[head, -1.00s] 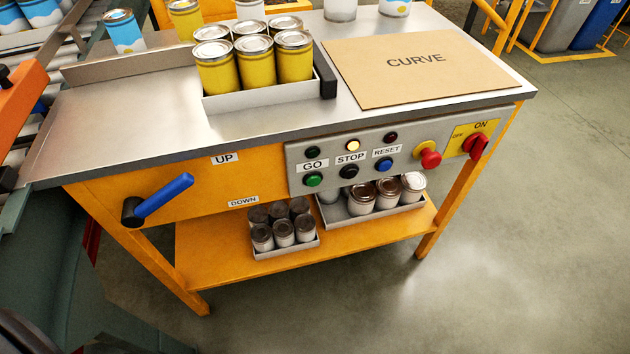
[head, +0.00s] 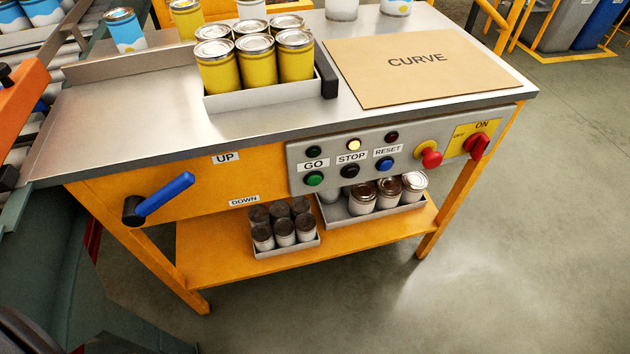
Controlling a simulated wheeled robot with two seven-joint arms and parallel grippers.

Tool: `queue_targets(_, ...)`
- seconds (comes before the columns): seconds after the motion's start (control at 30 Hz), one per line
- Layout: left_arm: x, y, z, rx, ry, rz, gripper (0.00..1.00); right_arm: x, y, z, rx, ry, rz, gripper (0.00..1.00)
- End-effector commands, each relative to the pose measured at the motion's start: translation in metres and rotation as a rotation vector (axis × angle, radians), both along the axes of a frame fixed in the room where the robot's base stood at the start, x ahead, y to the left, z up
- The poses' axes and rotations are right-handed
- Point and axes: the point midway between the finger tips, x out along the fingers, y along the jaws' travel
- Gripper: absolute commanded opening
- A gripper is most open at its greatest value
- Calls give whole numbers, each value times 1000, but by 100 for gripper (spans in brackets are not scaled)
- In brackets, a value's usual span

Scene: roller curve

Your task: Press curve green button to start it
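The green button (head: 314,179) sits on the grey control panel (head: 440,135) at the front of the table, below the GO label (head: 313,164). A dark green lamp (head: 314,152) is above that label and looks unlit. A black button (head: 350,171) is under the STOP label, with a bright yellowish lamp (head: 353,145) above it. A blue button (head: 384,164) is under RESET, with a dark red lamp (head: 391,137) above it. The table carries a board marked CURVE (head: 415,65). Neither gripper is in view.
A red mushroom knob (head: 431,158) and a red rotary switch (head: 477,145) labelled ON are at the panel's right. A blue-handled lever (head: 164,197) sticks out at the left. Yellow cans (head: 255,66) stand on top. The lower shelf (head: 335,243) holds trays of cans. Floor at right is clear.

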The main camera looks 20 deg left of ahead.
Motion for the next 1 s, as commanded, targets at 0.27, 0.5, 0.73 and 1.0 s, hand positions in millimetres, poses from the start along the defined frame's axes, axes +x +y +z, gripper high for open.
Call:
queue_targets(0.27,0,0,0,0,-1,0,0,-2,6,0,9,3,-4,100)
queue_targets(0.5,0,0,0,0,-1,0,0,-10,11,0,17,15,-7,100)
queue_targets(0.73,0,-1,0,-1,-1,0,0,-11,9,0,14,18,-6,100)
queue_targets(1.0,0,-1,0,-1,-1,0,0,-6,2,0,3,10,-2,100)
